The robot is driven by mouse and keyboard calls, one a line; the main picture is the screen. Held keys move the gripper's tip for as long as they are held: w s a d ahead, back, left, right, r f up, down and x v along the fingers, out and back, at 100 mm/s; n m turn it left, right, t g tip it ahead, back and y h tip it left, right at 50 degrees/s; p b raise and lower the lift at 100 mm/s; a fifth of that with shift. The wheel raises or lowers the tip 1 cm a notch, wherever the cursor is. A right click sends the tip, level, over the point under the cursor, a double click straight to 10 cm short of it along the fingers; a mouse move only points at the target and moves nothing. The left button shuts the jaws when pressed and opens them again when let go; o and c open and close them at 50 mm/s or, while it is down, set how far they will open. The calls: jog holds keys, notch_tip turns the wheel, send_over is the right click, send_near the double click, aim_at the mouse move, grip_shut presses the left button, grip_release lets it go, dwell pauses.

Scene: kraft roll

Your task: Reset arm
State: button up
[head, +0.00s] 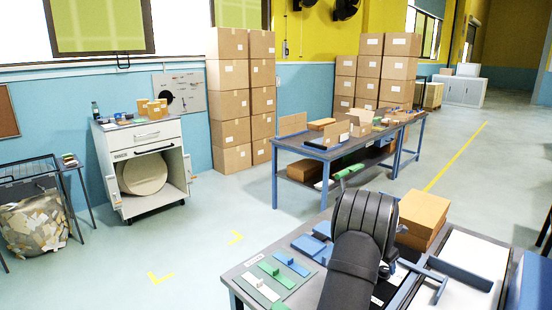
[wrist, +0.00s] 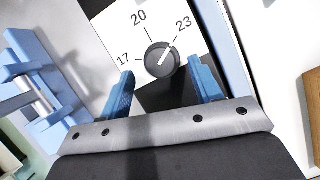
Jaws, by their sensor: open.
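My gripper (wrist: 160,68) is open in the wrist view, with its two blue fingers apart. A dark round knob (wrist: 157,66) shows between the fingertips, and nothing is seen clamped. I cannot tell whether either finger touches it. The knob sits on a white dial plate (wrist: 118,32) marked 17, 20 and 23. Its white pointer line is turned up and right, toward the 23 mark. In the head view my dark arm reaches over the near bench (head: 246,268), and the gripper cannot be made out there.
A blue and grey fixture (wrist: 32,88) stands left of the gripper. A second table (head: 340,150) and a white cabinet (head: 142,165) stand beyond open floor.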

jog(key=shift+x, duration=0.95)
jog(key=shift+w+d+f, duration=0.1)
jog(key=shift+f, duration=0.2)
jog(key=m+g, duration=0.1)
jog(key=m, duration=0.2)
jog(key=shift+w+m+h, duration=0.1)
jog(key=shift+m+h, duration=0.2)
jog(key=shift+m, duration=0.1)
jog(key=m+g, duration=0.2)
jog(key=m, duration=0.2)
